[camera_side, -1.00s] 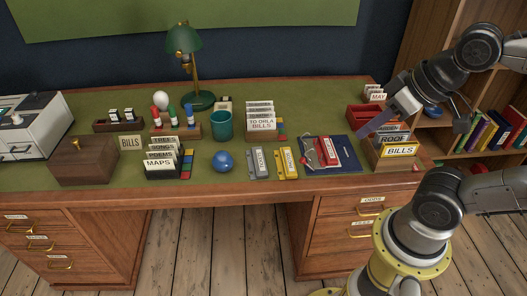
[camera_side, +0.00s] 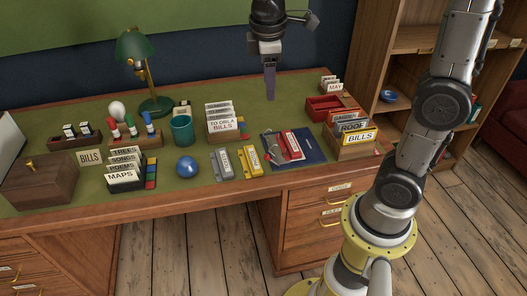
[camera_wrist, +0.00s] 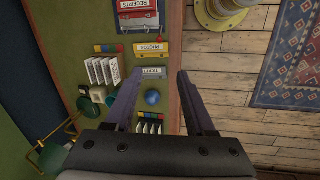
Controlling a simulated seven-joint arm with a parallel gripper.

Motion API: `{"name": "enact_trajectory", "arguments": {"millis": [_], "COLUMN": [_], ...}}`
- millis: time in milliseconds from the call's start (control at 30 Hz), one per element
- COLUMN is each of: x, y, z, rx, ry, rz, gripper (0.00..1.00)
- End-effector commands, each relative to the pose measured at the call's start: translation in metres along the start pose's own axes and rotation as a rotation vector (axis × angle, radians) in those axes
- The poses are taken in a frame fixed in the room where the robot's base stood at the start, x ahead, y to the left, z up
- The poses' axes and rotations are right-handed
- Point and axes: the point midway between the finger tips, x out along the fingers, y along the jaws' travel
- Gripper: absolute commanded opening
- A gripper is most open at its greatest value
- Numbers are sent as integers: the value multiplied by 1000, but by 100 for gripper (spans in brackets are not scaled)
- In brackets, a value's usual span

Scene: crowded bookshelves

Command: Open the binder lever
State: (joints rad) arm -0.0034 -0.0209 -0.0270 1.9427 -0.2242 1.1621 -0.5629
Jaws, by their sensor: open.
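A dark blue binder (camera_side: 309,156) lies flat on the desk with a red label block marked RECEIPTS (camera_side: 291,146) on it. A thin pale metal part shows at its left side; I cannot tell whether this is the lever or how it is set. In the wrist view the binder (camera_wrist: 126,25) is at the top, partly cut off, with the red block (camera_wrist: 138,14) on it. My gripper (camera_side: 270,98) hangs above the desk behind the binder, apart from it. In the wrist view its two purple fingers (camera_wrist: 160,76) are spread, with nothing held.
A grey TICKET block (camera_side: 223,163) and a yellow PHOTOS block (camera_side: 249,159) lie left of the binder. A blue ball (camera_side: 187,166), card files (camera_side: 224,122) and a green lamp (camera_side: 137,50) stand further left.

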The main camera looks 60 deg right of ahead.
Motion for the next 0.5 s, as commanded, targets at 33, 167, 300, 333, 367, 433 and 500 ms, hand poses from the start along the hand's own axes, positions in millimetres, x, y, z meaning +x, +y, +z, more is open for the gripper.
{"name": "enact_trajectory", "arguments": {"millis": [33,167,300,333,367,433,500], "x": [13,48,91,100,108,126,139], "y": [8,24,34,35,35,34,32], "z": [-11,-35,-55,-58,-61,-65,-67], "rx": [-31,-100,-146,-151,-156,-165,-171], "ry": [-41,-133,-220,-235,-249,-277,-299], "rz": [-18,-58,-104,-113,-122,-144,-163], "gripper": [55,55,55,55,55,55,55]}}
